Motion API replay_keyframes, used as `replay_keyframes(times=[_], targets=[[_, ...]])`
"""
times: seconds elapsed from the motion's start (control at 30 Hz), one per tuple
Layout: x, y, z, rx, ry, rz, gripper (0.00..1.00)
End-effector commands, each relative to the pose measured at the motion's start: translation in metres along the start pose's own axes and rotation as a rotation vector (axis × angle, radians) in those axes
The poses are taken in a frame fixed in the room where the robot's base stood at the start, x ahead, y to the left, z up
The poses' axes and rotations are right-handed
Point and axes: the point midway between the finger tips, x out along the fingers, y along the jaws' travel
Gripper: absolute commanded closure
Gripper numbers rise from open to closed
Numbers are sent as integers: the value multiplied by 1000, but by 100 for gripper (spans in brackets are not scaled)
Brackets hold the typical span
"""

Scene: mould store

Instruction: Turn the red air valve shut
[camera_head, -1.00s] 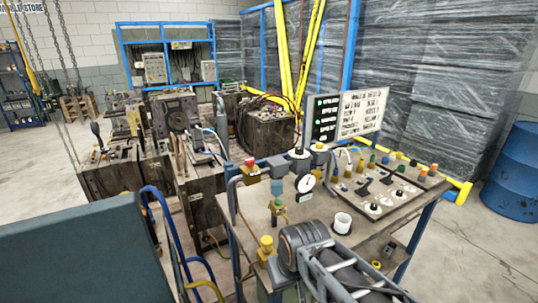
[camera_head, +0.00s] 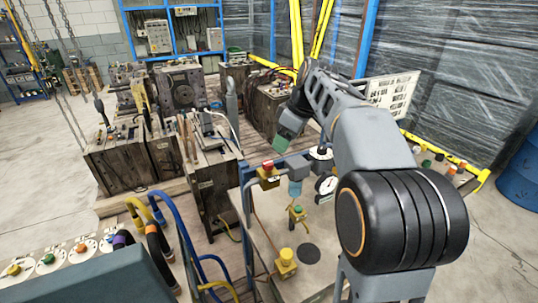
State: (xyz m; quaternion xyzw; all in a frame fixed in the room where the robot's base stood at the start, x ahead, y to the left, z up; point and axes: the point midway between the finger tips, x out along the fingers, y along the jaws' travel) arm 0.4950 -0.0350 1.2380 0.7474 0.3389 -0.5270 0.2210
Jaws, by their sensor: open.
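The red air valve (camera_head: 267,167) has a red handle on a yellow body. It sits at the back left corner of the bench (camera_head: 262,226), on the pipework. My gripper (camera_head: 283,143) hangs at the end of my arm, just above and to the right of the red handle in the picture. It is open and appears apart from the valve. The gap between its fingers is too small to make out. My arm hides the bench's right part.
A blue-grey filter unit (camera_head: 295,184) and a pressure gauge (camera_head: 326,187) stand right of the valve. A green-topped yellow valve (camera_head: 297,213) and a yellow knob (camera_head: 286,258) are nearer. Mould blocks (camera_head: 212,185) stand left, with blue hoses (camera_head: 183,230) in front.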

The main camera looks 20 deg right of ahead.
Motion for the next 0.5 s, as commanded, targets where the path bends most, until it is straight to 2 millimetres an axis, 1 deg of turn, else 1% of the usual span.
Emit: replay_keyframes(times=[0.03, 0.1, 0.23, 0.37, 0.5], targets=[[-8, 9, -5, -37, 10, -10, 39], [-13, 17, -9, -85, 20, -20, 39], [-14, 24, -14, -136, 33, -30, 39], [0, 25, -15, -150, 35, -35, 39], [26, 23, -16, -150, 35, -35, 39]])
